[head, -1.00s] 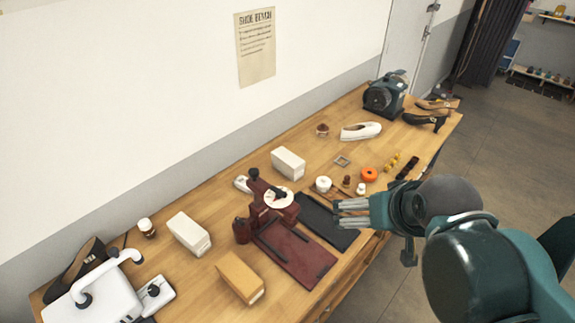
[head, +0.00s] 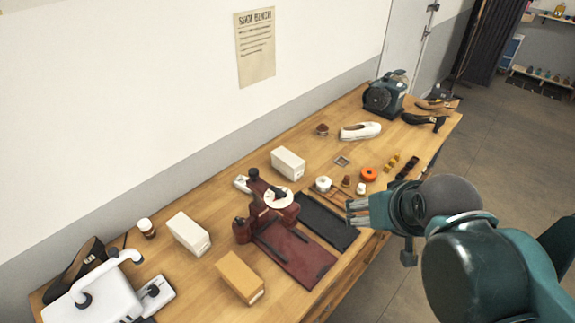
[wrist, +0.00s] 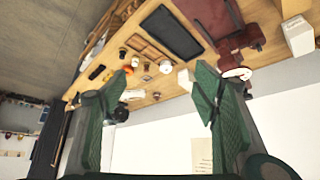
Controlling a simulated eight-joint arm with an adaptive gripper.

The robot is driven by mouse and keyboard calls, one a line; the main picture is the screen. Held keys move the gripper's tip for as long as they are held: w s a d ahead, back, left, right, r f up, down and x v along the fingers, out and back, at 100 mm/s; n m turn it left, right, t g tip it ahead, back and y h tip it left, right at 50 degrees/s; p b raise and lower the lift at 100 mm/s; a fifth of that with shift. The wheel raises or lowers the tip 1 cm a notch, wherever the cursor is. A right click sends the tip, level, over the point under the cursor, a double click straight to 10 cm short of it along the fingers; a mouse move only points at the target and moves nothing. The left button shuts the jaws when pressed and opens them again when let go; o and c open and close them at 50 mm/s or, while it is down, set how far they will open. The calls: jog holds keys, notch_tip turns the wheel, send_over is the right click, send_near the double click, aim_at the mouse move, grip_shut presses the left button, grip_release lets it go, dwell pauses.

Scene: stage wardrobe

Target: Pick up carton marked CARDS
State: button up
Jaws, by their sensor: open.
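Three cartons stand on the wooden bench, and I cannot read a CARDS mark on any. In the head view, one white carton (head: 288,163) is behind the dark red press, another white carton (head: 189,233) is left of the press, and a tan carton (head: 240,277) is nearer the front. My gripper (head: 350,212) is over the bench's front edge near the black mat, apart from all cartons. In the wrist view my gripper (wrist: 163,76) is open with nothing between its fingers. White cartons show there at the right (wrist: 298,36) and beside the right finger (wrist: 187,80).
A white sewing machine (head: 95,298) is at left.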

jog(key=shift+w, duration=0.15)
jog(key=n+t+y+b, duration=0.2)
jog(key=n+y+b, duration=0.5)
jog(key=b, duration=0.4)
send_over(291, 159)
jog(key=s+d, duration=0.2)
jog(key=s, duration=0.5)
jog(key=s+d, duration=0.3)
jog(key=s, duration=0.3)
notch_tip(291, 159, down, 15)
jog(key=shift+n+t+y, duration=0.5)
jog(key=shift+n+y, duration=0.1)
jog(key=shift+y, duration=0.3)
jog(key=w+f+b, duration=0.1)
jog(key=w+f, duration=0.2)
jog(key=w+a+f+b, duration=0.1)
jog(key=w+f, duration=0.2)
jog(key=f, duration=0.1)
jog(key=w+f+b, duration=0.1)
jog(key=w+f, duration=0.2)
jog(key=f, duration=0.1)
jog(key=shift+w+a, duration=0.15)
jog(key=shift+a, duration=0.1)
jog(key=shift+b+x, duration=0.3)
jog(key=shift+x, duration=0.95)
jog(key=shift+a, duration=0.1)
